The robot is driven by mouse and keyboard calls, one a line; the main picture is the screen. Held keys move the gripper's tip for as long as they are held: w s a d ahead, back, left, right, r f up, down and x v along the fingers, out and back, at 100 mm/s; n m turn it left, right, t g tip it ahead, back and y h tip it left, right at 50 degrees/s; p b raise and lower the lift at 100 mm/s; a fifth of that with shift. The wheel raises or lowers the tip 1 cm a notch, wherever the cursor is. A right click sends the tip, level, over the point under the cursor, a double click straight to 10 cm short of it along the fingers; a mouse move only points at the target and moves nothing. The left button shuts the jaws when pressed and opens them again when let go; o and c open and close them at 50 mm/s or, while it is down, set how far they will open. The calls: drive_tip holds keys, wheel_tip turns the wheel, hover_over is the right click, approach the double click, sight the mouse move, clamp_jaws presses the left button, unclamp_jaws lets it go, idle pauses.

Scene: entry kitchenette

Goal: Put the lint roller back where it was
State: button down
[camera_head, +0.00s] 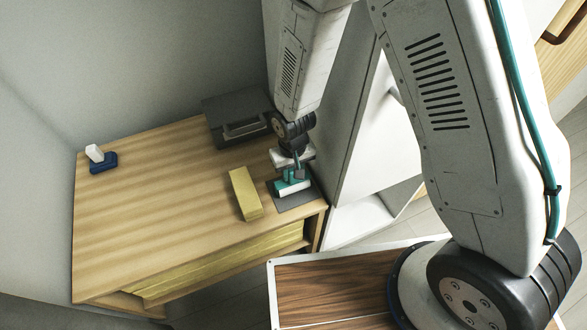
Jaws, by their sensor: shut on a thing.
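My gripper (290,168) points down over the right end of the wooden cabinet top. It is shut on a small white and teal thing (292,187), which I take to be the lint roller. That thing is at or just above a dark grey mat (299,202) near the cabinet's front right corner. The gripper hides part of it, and I cannot tell whether it touches the mat. A small white and blue object (103,163) lies at the far left of the top.
A yellow block (245,193) lies just left of the mat. A dark grey box (236,120) stands behind, near the wall. A white panel (358,130) rises close on the right. The left and middle of the wooden top (160,205) are clear.

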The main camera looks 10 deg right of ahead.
drive_tip(key=c, duration=1.1)
unclamp_jaws()
drive_tip(key=shift+f, duration=0.15)
drive_tip(key=shift+o, duration=0.2)
wheel_tip(320, 180, up, 12)
